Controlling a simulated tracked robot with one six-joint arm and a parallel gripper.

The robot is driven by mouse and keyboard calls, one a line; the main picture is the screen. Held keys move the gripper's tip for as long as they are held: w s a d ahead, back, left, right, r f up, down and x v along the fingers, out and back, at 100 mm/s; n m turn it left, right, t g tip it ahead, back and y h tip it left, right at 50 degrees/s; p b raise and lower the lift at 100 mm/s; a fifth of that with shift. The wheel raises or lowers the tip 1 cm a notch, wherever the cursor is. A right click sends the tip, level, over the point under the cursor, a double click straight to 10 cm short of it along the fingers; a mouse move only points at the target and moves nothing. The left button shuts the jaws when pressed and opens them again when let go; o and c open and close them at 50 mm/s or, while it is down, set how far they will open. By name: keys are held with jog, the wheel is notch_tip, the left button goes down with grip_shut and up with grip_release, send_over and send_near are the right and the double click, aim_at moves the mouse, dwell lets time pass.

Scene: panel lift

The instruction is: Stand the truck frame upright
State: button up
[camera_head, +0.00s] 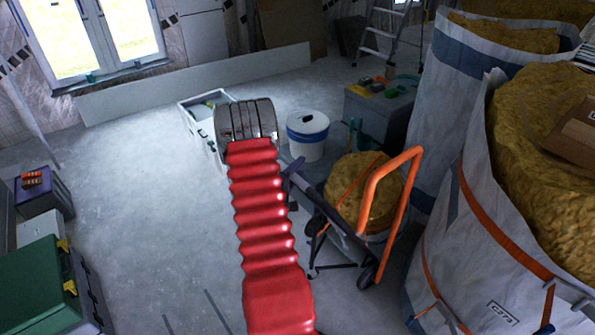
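The truck frame (330,215) is a dark frame with an orange loop handle (369,200), right of my red arm in the head view. It leans at a slant, with the handle rising to the upper right and a small black wheel (368,273) low on the floor. A yellow-brown round bundle (352,192) shows behind and between its bars; I cannot tell whether it rests on the frame. The frame's left end reaches close to my arm, and I cannot tell whether they touch. My gripper is hidden beyond the metal joint of my arm.
Large sacks (480,230) crowd the right side. A white bucket (307,136), a grey box (379,114) with tools and a stepladder (383,35) stand behind. A white crate (190,120) sits beyond my arm. Green and dark cases (45,285) line the left. The left-middle floor is clear.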

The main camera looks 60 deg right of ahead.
grip_shut()
jog(key=shift+f, duration=0.1)
jog(key=shift+a, duration=0.1)
dwell(0.3)
